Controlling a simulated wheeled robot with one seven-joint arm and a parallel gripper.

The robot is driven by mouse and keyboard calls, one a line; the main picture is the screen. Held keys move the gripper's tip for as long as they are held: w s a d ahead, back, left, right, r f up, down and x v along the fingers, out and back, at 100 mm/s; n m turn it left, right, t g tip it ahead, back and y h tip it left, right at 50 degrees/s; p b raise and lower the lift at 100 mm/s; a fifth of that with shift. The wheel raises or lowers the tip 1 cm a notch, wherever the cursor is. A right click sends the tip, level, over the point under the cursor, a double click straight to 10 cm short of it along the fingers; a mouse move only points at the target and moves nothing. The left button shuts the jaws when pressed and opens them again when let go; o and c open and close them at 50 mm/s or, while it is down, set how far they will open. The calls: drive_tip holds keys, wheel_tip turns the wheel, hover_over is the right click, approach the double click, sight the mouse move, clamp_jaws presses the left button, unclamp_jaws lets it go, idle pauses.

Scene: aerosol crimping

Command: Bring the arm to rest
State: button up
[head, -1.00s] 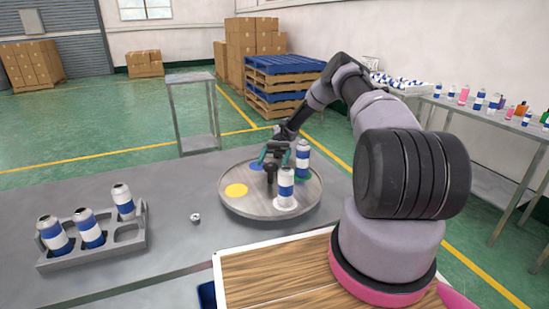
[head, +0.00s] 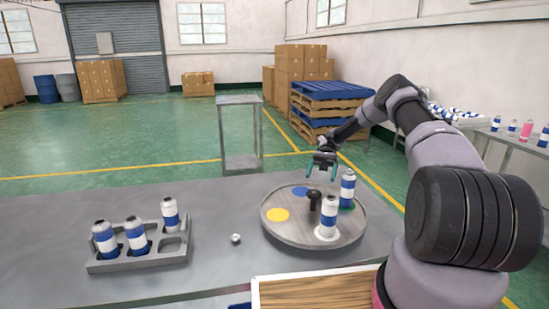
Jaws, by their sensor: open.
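My gripper (head: 322,172) is open and empty, raised above the far side of the round turntable (head: 290,239). My arm arches in from the right. On the turntable, one blue and white can (head: 328,216) stands upright on a white spot near the front. Another can (head: 347,189) stands upright on a green spot at the right. A dark post (head: 313,204) stands near the turntable's middle, below the gripper and apart from it. A yellow spot (head: 278,215) and a blue spot (head: 300,191) are bare.
A grey rack (head: 140,262) at the left holds three cans. A small metal piece (head: 236,239) lies on the grey table (head: 60,232) between rack and turntable. An open metal frame (head: 240,133) stands behind the table. A wooden board (head: 310,291) is at the front.

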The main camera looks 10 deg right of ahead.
drive_tip(key=s+r+n+t+h, duration=0.1)
drive_tip(key=s+r+t+h, duration=0.3)
drive_tip(key=r, duration=0.7)
drive_tip(key=s+r+n+t+h, duration=0.15)
drive_tip(key=s+r+t, duration=0.4)
drive_tip(key=r, duration=0.55)
drive_tip(key=s+r+m+t, duration=0.2)
drive_tip(key=s+r+t, duration=0.8)
drive_tip(key=s+t, duration=0.3)
drive_tip(key=shift+s+d+r+y, duration=0.15)
drive_tip(key=shift+s+d+y, duration=0.3)
drive_tip(key=shift+s, duration=0.7)
